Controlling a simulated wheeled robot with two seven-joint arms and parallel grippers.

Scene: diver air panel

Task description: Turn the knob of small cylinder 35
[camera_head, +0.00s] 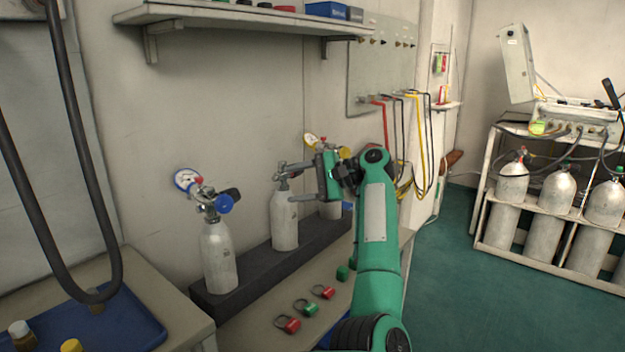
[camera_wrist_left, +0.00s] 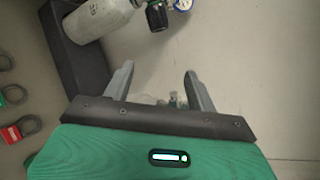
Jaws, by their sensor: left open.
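Several small pale cylinders stand on a dark block by the wall. The left cylinder (camera_head: 219,258) has a blue knob (camera_head: 224,203) and a gauge. The middle cylinder (camera_head: 285,222) has a grey valve top, partly hidden by my gripper. The right cylinder (camera_head: 331,210) is mostly hidden behind my arm, near a yellow knob (camera_head: 345,152). I cannot read the number 35 on any. My left gripper (camera_head: 286,182) is open, its fingers around or in front of the middle valve. In the left wrist view, its fingers (camera_wrist_left: 159,70) are apart; a cylinder (camera_wrist_left: 98,16) lies beyond, upper left.
A shelf (camera_head: 240,20) hangs above. A blue tray (camera_head: 110,325) is at lower left. A rack of larger cylinders (camera_head: 556,192) stands right, past open green floor.

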